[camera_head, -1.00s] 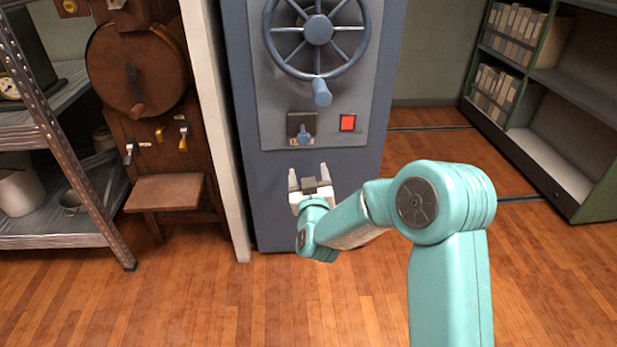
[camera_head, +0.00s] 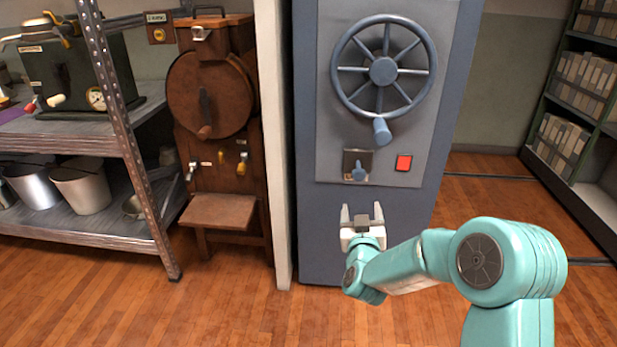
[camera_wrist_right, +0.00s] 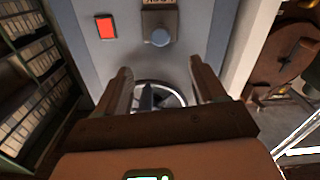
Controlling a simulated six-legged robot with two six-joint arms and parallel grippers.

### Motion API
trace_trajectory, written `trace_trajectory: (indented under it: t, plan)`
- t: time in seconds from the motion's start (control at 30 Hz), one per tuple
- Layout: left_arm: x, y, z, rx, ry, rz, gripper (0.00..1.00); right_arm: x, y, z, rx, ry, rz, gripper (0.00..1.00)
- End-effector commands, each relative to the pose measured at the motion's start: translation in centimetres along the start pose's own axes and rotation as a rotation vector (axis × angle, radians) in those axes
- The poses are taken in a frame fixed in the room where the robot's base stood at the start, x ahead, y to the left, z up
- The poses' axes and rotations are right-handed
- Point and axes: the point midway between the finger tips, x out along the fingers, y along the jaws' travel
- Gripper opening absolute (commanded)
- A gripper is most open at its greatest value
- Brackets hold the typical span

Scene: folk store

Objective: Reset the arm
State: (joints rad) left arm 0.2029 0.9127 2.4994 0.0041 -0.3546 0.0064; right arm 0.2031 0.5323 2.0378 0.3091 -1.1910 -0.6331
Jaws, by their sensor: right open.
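My right arm, teal with a white gripper, comes in from the lower right of the head view. The right gripper (camera_head: 362,217) is open and empty, its two fingers pointing up in front of the lower part of the blue-grey cabinet (camera_head: 320,230). It is below the small lever (camera_head: 358,172) and the red button (camera_head: 403,163). In the right wrist view the spread fingers (camera_wrist_right: 160,82) frame part of a wheel (camera_wrist_right: 160,95), with the red button (camera_wrist_right: 105,27) and a round blue knob (camera_wrist_right: 160,37) beyond. My left gripper is not in view.
A large spoked handwheel (camera_head: 383,70) is on the cabinet. A wooden machine (camera_head: 215,140) and a metal shelf with buckets (camera_head: 80,187) stand at left. A green shelf with files (camera_head: 577,85) stands at right. Wooden floor (camera_head: 230,305) is clear in front.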

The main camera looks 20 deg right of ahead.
Motion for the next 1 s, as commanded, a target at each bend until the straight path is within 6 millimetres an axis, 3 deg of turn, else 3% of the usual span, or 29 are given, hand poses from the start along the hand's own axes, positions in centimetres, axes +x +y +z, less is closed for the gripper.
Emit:
trace_trajectory:
  t: [0.17,0.27,0.37,0.5,0.6,0.7,0.8,1.0]
  plan:
    - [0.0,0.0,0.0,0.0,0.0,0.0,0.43,-0.1,-0.4,0.8,-0.004,-0.013,-0.007,0.7]
    - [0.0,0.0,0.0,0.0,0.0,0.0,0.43,-0.9,-2.1,4.2,-0.027,-0.076,-0.046,0.7]
    - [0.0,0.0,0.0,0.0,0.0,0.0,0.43,-3.7,-5.2,10.0,-0.064,-0.207,-0.155,0.7]
    - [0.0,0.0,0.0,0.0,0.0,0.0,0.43,-10.3,-9.7,18.9,-0.056,-0.478,-0.358,0.7]
    - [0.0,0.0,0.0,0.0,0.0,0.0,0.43,-16.4,-11.8,24.0,-0.026,-0.694,-0.484,0.7]
    - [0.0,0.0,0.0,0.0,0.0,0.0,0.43,-22.4,-12.8,27.6,0.007,-0.901,-0.578,0.7]
    - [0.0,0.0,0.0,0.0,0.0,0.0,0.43,-27.8,-13.1,29.7,0.04,-1.087,-0.636,0.7]
    - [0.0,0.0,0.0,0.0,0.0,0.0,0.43,-37.2,-11.9,31.2,0.109,-1.457,-0.67,0.7]
